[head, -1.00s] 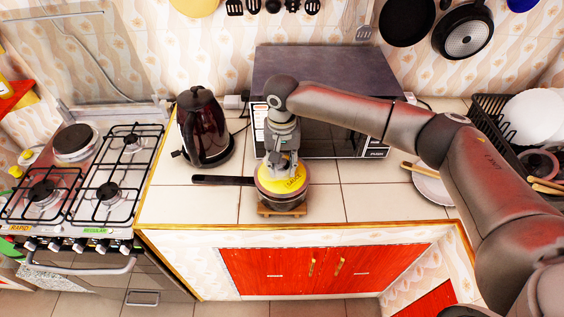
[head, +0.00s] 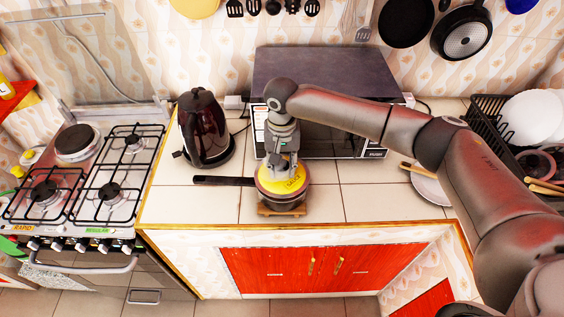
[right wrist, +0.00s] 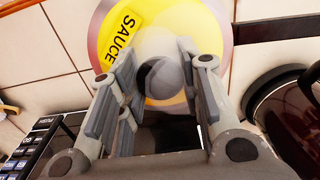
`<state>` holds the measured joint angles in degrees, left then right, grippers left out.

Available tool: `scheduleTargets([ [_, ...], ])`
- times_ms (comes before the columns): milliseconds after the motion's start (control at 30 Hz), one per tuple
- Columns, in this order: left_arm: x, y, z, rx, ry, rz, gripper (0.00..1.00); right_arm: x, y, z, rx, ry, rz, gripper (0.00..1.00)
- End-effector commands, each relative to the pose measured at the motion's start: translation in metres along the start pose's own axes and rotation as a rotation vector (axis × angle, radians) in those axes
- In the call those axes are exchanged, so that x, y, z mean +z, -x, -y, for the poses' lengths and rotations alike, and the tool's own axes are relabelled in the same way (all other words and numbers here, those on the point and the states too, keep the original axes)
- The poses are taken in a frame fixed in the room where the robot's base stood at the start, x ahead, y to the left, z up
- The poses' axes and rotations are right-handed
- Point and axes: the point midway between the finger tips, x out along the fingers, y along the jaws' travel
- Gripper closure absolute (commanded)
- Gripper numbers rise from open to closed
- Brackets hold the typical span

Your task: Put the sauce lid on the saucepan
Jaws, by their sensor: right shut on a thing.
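The yellow sauce lid (head: 268,184), marked SAUCE, is over the top of the saucepan (head: 284,204) and looks roughly centred within its rim. I cannot tell whether it is fully seated. The saucepan's dark handle points left. My right gripper (head: 284,168) comes down from above and is shut on the lid's knob. In the right wrist view my right gripper (right wrist: 156,72) has its fingers on both sides of the dark round knob (right wrist: 164,78), with the yellow lid (right wrist: 185,20) behind it. The fingers hide part of the lid. My left gripper is not in view.
The saucepan stands on a wooden trivet (head: 281,210) on the tiled counter. A dark kettle (head: 207,128) is behind it to the left, and a microwave (head: 325,75) close behind. A plate (head: 432,187) lies to the right. The counter's front tiles are clear.

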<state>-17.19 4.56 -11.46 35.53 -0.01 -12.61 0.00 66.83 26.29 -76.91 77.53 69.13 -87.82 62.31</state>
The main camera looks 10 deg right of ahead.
Motion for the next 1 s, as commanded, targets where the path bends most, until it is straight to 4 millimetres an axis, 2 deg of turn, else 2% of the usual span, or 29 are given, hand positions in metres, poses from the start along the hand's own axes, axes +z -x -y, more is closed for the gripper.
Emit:
scheduleTargets([
  [533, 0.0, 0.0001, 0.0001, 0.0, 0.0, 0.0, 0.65, -0.0003, 0.0001, 0.0002, -0.001, 0.0, -0.001, 0.99],
  [1000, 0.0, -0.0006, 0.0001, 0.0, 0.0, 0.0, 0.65, -0.0001, -0.0084, 0.0003, -0.001, 0.0, 0.0, 0.99],
])
